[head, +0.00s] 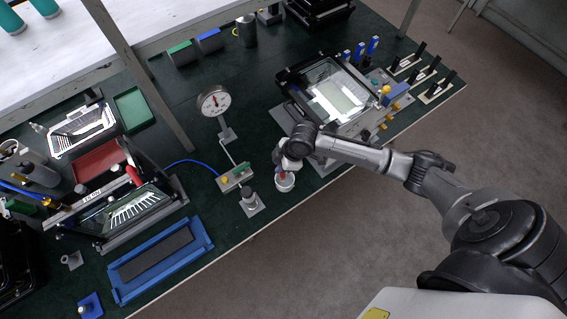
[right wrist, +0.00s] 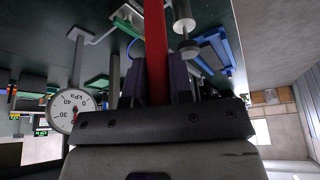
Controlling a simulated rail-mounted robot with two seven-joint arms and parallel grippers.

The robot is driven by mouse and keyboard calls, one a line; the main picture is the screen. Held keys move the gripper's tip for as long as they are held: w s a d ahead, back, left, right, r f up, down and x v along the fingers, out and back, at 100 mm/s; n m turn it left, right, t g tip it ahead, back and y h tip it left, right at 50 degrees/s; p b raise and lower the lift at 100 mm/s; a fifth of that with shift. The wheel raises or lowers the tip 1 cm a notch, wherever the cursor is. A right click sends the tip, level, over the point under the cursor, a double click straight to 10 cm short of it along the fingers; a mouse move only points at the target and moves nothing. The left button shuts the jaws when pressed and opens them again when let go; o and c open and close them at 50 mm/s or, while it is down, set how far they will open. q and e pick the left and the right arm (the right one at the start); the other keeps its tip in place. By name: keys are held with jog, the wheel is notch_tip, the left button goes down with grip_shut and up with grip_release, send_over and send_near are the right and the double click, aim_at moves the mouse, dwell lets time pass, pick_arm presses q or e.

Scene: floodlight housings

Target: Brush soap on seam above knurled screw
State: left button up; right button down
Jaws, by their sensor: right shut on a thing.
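My right gripper (head: 284,166) is shut on a brush by its red handle. The red handle (right wrist: 155,45) stands between the two fingers in the right wrist view. In the head view the gripper is right above a small white cup (head: 285,185) near the table's front edge. The brush's bristle end is hidden, and I cannot tell whether it is in the cup. One floodlight housing (head: 335,93) sits in a black frame at the right. Another housing (head: 136,212) lies in a fixture at the left. I cannot make out the seam or the knurled screw. My left gripper is not in view.
A pressure gauge (head: 214,101) stands on a post behind the cup; it also shows in the right wrist view (right wrist: 72,111). A small valve block (head: 235,178) with a blue hose and a metal cylinder (head: 249,197) are left of the cup. A blue tray (head: 160,258) lies front left.

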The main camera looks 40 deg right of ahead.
notch_tip(320, 180, down, 10)
jog(key=w+d+n+b, duration=0.1)
jog(key=d+b, duration=0.1)
jog(key=b, duration=0.6)
jog(key=shift+w+d, duration=0.35)
jog(key=shift+f, duration=0.1)
dwell(0.5)
jog(key=shift+f, duration=0.45)
dwell(0.8)
jog(key=shift+f, duration=0.15)
dwell(0.8)
dwell(0.3)
